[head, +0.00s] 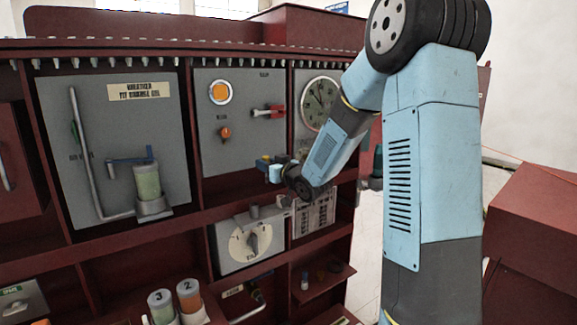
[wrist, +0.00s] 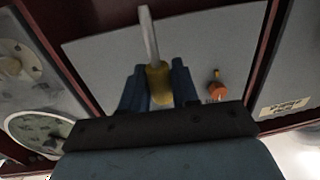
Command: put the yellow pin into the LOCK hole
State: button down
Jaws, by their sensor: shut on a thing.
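My gripper (wrist: 158,85) is shut on the yellow pin (wrist: 158,78). The pin's yellow end is between the two blue fingers, and its grey metal shaft points away from them, toward the top of the wrist view. The LOCK hole cannot be made out in either view; the small labels are too blurred to read.
The middle panel carries an orange lamp (head: 220,92), an orange knob (head: 225,133) and a red-handled lever (head: 268,111). A round gauge (head: 320,104) is to its right. A dial plate (head: 250,240) sits below my gripper. Numbered canisters (head: 188,294) stand lower down.

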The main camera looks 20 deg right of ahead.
jog(key=w+a, duration=0.1)
jog(key=a+n+g+y, duration=0.1)
jog(key=w+a+f+y, duration=0.1)
jog(key=a, duration=0.1)
jog(key=shift+w+n, duration=0.35)
jog(key=shift+n, duration=0.05)
jog(key=shift+f, duration=2.95)
jog(key=shift+f, duration=2.7)
jog(key=c, duration=0.8)
grip_release()
jog(key=v, duration=1.4)
jog(key=shift+w+d, duration=0.1)
